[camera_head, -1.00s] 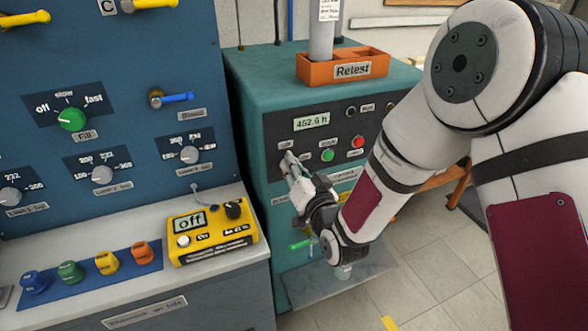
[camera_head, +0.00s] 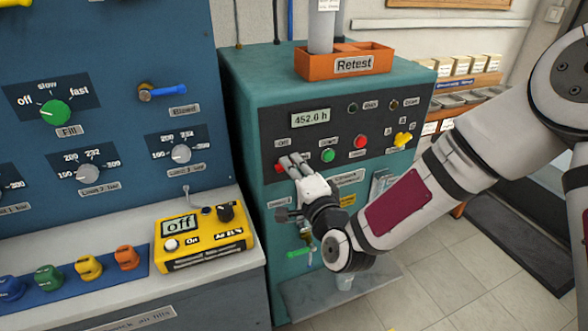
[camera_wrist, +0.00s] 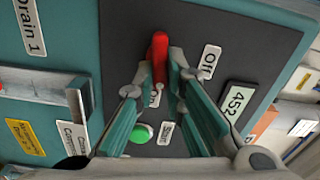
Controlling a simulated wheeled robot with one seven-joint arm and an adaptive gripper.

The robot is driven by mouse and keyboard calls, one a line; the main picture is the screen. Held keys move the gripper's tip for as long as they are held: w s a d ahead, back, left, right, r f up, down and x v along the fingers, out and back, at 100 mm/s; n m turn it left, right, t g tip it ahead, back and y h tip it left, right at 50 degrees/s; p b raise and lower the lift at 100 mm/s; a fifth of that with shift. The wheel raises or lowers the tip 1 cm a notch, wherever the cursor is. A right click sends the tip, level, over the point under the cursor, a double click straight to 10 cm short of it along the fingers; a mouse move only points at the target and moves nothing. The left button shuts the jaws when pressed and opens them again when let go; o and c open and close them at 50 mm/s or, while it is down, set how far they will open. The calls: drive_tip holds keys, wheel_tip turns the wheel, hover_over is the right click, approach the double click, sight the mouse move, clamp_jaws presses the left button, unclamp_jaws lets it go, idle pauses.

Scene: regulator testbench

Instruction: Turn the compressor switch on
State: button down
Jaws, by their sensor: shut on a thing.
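The compressor switch is a red lever (camera_wrist: 159,58) on the dark panel of the teal cabinet. An "Off" label (camera_wrist: 209,61) and an "On" label (camera_wrist: 155,97) flank it in the wrist view. My gripper (camera_wrist: 158,75) is at the panel, shut on the red lever, with one finger on each side. In the head view my gripper (camera_head: 290,160) covers most of the switch; only a red end (camera_head: 279,168) shows left of the fingertips. I cannot tell which position the lever is in.
A green Start button (camera_head: 328,156), a red button (camera_head: 361,142) and a yellow knob (camera_head: 403,139) are on the same panel. The display (camera_head: 311,118) reads 452.6 h. A yellow meter (camera_head: 203,236) stands on the bench at left. An orange Retest tray (camera_head: 353,64) is on top.

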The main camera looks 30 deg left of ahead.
drive_tip(key=shift+f+m, duration=0.1)
drive_tip(key=shift+m, duration=0.8)
drive_tip(key=c, duration=1.7)
unclamp_jaws()
drive_tip(key=shift+o, duration=0.2)
drive_tip(key=shift+d, duration=0.1)
drive_tip(key=v, duration=0.7)
drive_tip(key=shift+d, duration=0.15)
drive_tip(key=shift+s, duration=0.1)
